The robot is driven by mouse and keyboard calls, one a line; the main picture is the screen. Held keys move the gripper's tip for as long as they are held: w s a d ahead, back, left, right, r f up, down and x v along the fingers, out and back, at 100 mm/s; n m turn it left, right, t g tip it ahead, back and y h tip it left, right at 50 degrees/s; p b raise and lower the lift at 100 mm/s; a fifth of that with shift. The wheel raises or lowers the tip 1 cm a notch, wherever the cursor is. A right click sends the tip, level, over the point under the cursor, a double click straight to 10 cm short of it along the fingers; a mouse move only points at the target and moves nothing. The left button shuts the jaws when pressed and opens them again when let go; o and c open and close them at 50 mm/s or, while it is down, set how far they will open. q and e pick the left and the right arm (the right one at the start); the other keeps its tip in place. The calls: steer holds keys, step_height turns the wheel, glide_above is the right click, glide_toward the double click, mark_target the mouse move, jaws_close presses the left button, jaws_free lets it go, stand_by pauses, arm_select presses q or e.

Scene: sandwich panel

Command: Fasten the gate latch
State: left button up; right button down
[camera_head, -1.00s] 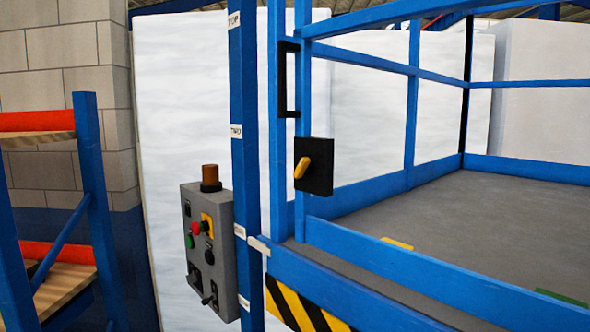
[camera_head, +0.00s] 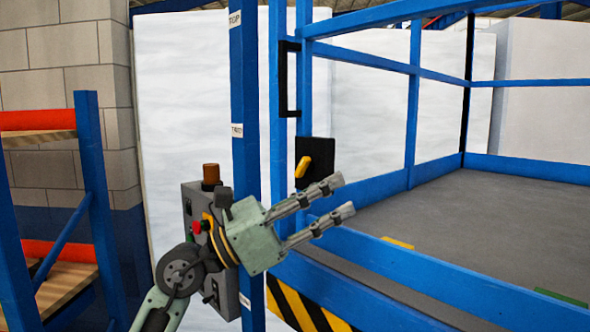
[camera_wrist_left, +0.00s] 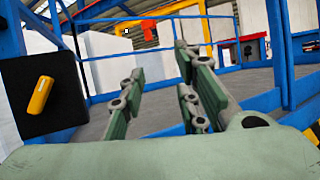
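The gate latch is a yellow handle (camera_head: 303,166) on a black plate (camera_head: 317,162), fixed to the blue gate post below a black pull handle (camera_head: 289,78). The yellow handle is tilted. In the left wrist view the yellow handle (camera_wrist_left: 40,96) and its black plate (camera_wrist_left: 42,94) are at the left, outside my fingers. My left gripper (camera_head: 344,196) is open and empty, just below and to the right of the latch in the head view. Its two fingers (camera_wrist_left: 158,75) are spread apart in the wrist view. My right gripper is not in view.
A grey control box (camera_head: 190,210) with buttons stands behind my left arm on a blue post (camera_head: 243,110). The blue-railed platform (camera_head: 450,205) lies to the right. A blue rack (camera_head: 90,180) with wooden shelves stands at the left.

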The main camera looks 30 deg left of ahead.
arm_select(q)
steer(key=w+a+m+y, duration=0.1)
steer(key=w+a+y, duration=0.1)
steer(key=a+y, duration=0.35)
steer(key=y, duration=0.5)
glide_toward(299, 168)
steer(key=x, duration=0.2)
steer(key=shift+n, duration=0.3)
steer(key=p+x, duration=0.4)
steer(key=x, duration=0.2)
steer(key=shift+r, duration=0.1)
steer(key=shift+w+d, duration=0.1)
steer(key=shift+w, duration=0.3)
steer(key=shift+c, duration=0.3)
jaws_close()
